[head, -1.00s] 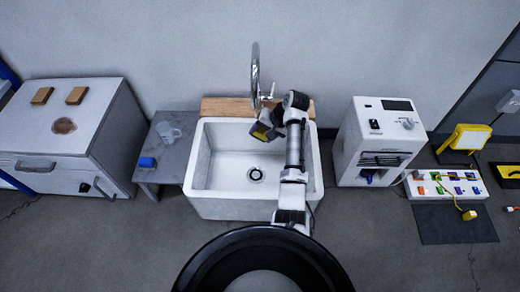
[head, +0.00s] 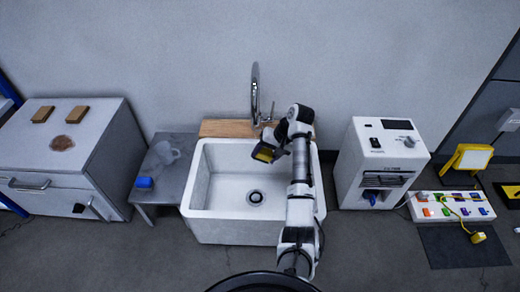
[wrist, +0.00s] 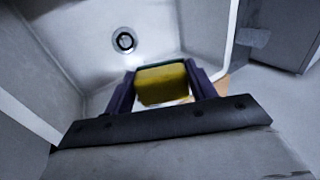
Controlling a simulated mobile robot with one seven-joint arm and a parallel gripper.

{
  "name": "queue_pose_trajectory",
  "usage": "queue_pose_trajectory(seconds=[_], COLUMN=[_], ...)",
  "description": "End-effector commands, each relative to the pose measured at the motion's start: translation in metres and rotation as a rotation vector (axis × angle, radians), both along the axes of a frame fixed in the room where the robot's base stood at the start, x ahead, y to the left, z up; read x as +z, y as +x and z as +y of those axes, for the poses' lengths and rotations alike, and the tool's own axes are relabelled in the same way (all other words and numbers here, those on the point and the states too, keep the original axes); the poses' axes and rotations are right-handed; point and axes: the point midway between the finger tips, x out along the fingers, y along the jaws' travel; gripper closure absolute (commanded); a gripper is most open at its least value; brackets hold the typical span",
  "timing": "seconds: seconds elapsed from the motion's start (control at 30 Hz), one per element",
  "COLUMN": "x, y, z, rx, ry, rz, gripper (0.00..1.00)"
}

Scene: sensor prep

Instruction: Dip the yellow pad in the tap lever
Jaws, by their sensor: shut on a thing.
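The yellow pad (wrist: 162,85) is a small yellow block with a dark green layer along one edge. My gripper (wrist: 160,88) is shut on it, one finger on each side, in the wrist view. In the head view my gripper (head: 266,152) is over the back right part of the white sink, and a bit of yellow shows at its end. The tap (head: 255,92) is a tall curved metal spout behind the sink. Its lever (head: 269,112) is a thin upright piece just right of the spout, behind my gripper and apart from it.
The white sink (head: 190,190) is empty, with a round drain (head: 255,197). A wooden strip (head: 222,128) lies behind it. A grey side table (head: 170,188) with a blue block (head: 145,183) and a clear mug (head: 167,152) stands left. A white machine (head: 350,165) stands right.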

Motion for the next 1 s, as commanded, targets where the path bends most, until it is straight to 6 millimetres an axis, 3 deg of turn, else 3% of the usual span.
queue_pose_trajectory(seconds=[1.0], x=[0.003], y=[-0.075], z=[-0.001], rx=[-0.002], ry=[0.001], rz=[0.001], gripper=[0.62])
